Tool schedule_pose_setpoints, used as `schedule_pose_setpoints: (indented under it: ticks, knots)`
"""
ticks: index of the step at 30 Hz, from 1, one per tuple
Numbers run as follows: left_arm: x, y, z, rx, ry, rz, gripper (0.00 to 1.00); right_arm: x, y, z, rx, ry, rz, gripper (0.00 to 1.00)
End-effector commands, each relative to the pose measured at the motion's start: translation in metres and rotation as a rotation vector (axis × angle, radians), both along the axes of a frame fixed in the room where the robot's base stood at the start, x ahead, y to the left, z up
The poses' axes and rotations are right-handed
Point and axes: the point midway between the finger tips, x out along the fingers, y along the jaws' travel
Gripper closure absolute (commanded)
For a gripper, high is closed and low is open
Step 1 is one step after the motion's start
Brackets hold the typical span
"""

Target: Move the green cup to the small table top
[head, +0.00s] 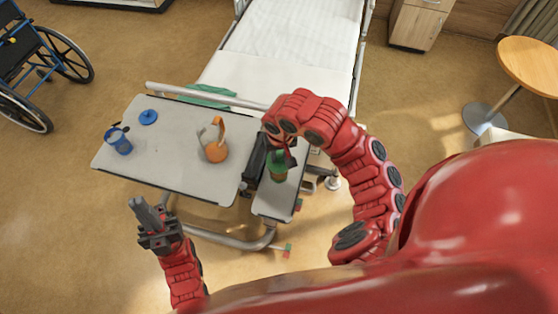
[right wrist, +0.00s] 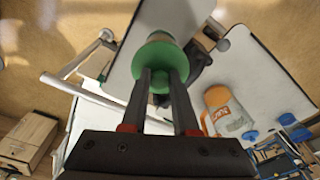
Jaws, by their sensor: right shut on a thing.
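The green cup (head: 278,167) is over the small table top (head: 276,206), the narrow grey panel to the right of the larger top. My right gripper (head: 285,153) reaches down to it from above. In the right wrist view the fingers (right wrist: 162,76) are shut on the green cup (right wrist: 160,50), with the pale small top (right wrist: 180,15) behind it. I cannot tell whether the cup's base touches the top. My left gripper (head: 143,205) is in front of the large top's near edge, away from the cup, with nothing seen in it. Its fingers overlap in this view.
The large grey table top (head: 165,160) holds an orange jug (head: 216,150), a blue cup (head: 118,142) and a blue lid-like disc (head: 149,117). A dark object (head: 254,158) stands between the two tops. The bed (head: 290,60) is behind, a wheelchair (head: 45,60) far left.

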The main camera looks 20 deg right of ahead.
Motion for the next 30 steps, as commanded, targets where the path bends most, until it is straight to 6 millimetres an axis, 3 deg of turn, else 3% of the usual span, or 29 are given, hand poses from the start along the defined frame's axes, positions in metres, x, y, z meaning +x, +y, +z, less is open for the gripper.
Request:
schedule_pose_setpoints:
  ticks: [1, 12, 25, 26, 30]
  knots:
    - [0.000, 0.000, -0.003, 0.000, 0.000, 0.000, 1.00, -0.001, 0.001, -0.011, 0.003, 0.004, -0.002, 1.00]
    - [0.000, 0.000, -0.018, 0.000, 0.000, 0.000, 1.00, 0.000, 0.001, -0.060, 0.002, 0.002, -0.002, 1.00]
    - [0.000, 0.000, -0.020, 0.000, 0.000, 0.000, 1.00, 0.000, 0.000, -0.066, -0.001, 0.000, -0.001, 1.00]
    - [0.000, 0.000, -0.020, 0.000, 0.000, 0.000, 1.00, 0.000, 0.000, -0.066, -0.001, 0.000, -0.001, 0.70]
    - [0.000, 0.000, -0.019, 0.000, -0.001, 0.000, 1.00, 0.000, 0.000, -0.065, -0.001, 0.000, -0.001, 0.45]
